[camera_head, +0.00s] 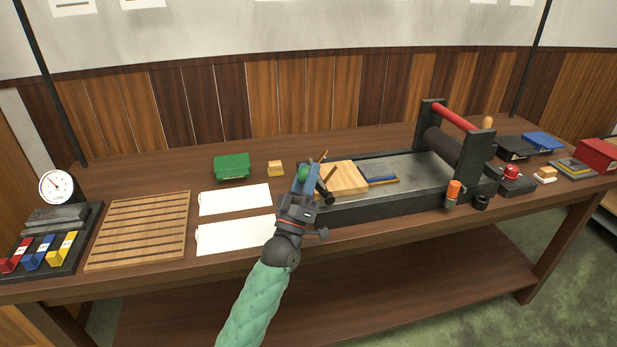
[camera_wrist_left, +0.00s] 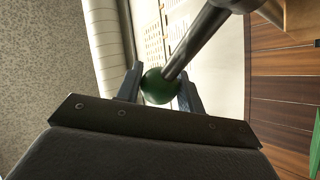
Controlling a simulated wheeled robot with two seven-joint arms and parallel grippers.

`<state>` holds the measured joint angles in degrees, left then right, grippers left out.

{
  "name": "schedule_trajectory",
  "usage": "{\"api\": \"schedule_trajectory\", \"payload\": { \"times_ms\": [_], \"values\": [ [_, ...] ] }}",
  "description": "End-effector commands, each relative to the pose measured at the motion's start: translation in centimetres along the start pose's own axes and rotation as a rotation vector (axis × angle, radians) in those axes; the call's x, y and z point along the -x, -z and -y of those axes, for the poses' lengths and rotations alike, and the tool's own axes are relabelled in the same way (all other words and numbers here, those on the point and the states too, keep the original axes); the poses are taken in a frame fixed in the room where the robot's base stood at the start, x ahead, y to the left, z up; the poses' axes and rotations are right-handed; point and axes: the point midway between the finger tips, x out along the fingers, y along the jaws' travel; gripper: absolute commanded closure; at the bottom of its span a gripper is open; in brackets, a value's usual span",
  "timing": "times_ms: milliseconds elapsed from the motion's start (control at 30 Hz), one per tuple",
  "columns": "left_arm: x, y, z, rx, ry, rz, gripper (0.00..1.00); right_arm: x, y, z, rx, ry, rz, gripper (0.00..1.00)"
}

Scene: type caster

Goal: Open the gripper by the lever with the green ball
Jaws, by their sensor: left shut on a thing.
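The green ball (camera_wrist_left: 158,87) sits at the end of a grey metal lever (camera_wrist_left: 198,38) in the left wrist view. My left gripper (camera_wrist_left: 158,90) is shut on the ball, with one finger on each side of it. In the head view the green ball (camera_head: 303,172) shows between the fingers of my left gripper (camera_head: 304,180), at the left end of the dark press bed (camera_head: 350,206). The lever is mostly hidden there by my gripper. My right gripper is not in view.
Wooden blocks (camera_head: 343,178) lie on the bed close to my gripper. White sheets (camera_head: 235,199), a green box (camera_head: 232,166) and a slatted wooden rack (camera_head: 138,231) are to the left. A roller with a red bar (camera_head: 453,116) stands on the right.

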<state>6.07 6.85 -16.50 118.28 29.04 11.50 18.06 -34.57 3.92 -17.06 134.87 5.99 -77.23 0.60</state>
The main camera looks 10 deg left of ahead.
Motion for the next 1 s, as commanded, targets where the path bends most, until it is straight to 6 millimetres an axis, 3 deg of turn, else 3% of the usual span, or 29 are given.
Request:
{"api": "schedule_trajectory", "payload": {
  "times_ms": [267, 300, 367, 733, 933, 1000],
  "values": [
    [0.1, 0.0, 0.1, 0.001, 0.002, 0.001, 1.00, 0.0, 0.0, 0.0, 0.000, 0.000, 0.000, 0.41],
    [0.1, 0.0, 0.1, 0.001, 0.002, 0.001, 0.54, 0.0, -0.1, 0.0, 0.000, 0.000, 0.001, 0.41],
    [0.1, -0.1, 0.1, 0.001, 0.002, 0.001, 0.43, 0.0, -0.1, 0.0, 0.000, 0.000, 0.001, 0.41],
    [0.6, -0.1, 0.1, 0.000, 0.001, 0.002, 0.42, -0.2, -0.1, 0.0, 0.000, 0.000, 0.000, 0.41],
    [3.4, -0.2, 0.2, 0.001, 0.003, 0.004, 0.42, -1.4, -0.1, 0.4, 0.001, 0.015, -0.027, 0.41],
    [4.4, -0.2, 0.2, 0.001, 0.003, 0.003, 0.42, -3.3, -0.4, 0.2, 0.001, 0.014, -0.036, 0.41]
  ]
}}
